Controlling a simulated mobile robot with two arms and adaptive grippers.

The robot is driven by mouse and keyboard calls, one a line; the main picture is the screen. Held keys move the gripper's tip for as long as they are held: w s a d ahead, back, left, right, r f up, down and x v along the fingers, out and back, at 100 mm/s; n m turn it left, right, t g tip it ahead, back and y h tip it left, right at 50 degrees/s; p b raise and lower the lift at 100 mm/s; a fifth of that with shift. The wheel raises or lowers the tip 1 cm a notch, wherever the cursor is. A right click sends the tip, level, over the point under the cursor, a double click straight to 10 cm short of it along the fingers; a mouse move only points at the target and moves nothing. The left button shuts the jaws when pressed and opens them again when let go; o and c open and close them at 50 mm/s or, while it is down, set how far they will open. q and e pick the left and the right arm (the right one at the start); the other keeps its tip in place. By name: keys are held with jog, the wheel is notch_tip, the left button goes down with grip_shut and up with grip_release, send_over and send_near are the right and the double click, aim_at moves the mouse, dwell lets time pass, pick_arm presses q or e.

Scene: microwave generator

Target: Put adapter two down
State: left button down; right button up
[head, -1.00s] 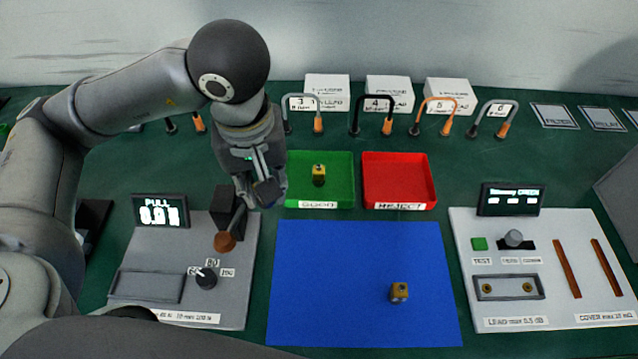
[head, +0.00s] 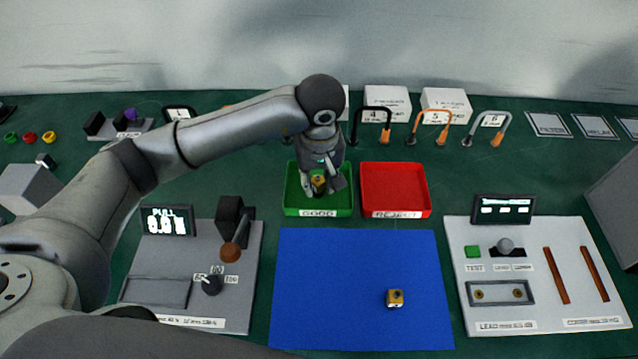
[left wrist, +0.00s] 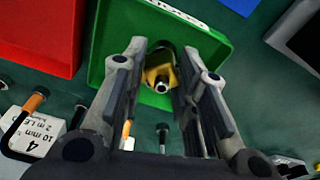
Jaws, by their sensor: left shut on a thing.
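My left gripper (head: 321,188) is over the green GOOD tray (head: 292,197), pointing down, with its fingers shut on a yellow adapter (head: 318,182). In the left wrist view this adapter (left wrist: 161,79) shows between the two fingers, against the green tray (left wrist: 107,35). I cannot tell whether it touches the tray floor. A second yellow adapter (head: 395,298) sits on the blue mat (head: 330,290), apart from the gripper. I cannot read which adapter is number two. My right gripper is out of view.
The red REJECT tray (head: 395,185) stands empty beside the green one. A pull tester (head: 190,290) is left of the mat and a grey test panel (head: 540,290) right of it. Numbered cable loops (head: 436,125) stand behind the trays. Most of the mat is clear.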

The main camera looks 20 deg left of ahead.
aim_at(318, 191)
pick_arm(q)
jog(key=f, duration=0.3)
jog(key=shift+s+p, duration=0.25)
jog(key=shift+p, duration=0.05)
jog(key=shift+s+f, duration=0.1)
jog(key=shift+s, duration=0.1)
jog(key=shift+f, duration=0.1)
jog(key=c, duration=1.4)
grip_release()
jog(key=shift+w+f, duration=0.1)
jog(key=shift+c, duration=0.2)
jog(key=shift+o, duration=1.2)
jog(key=shift+w+f, duration=0.1)
jog(key=shift+w, duration=0.1)
jog(key=shift+o, duration=0.3)
jog(key=shift+w, duration=0.25)
jog(key=shift+a, duration=0.1)
jog(key=shift+s+r, duration=0.15)
jog(key=shift+r, duration=0.4)
jog(key=r, duration=0.3)
jog(key=r+b, duration=0.1)
jog(key=r, duration=0.2)
jog(key=s+r+b, duration=0.1)
jog(key=r, duration=0.3)
jog(key=shift+d, duration=0.4)
jog(key=shift+r, duration=0.7)
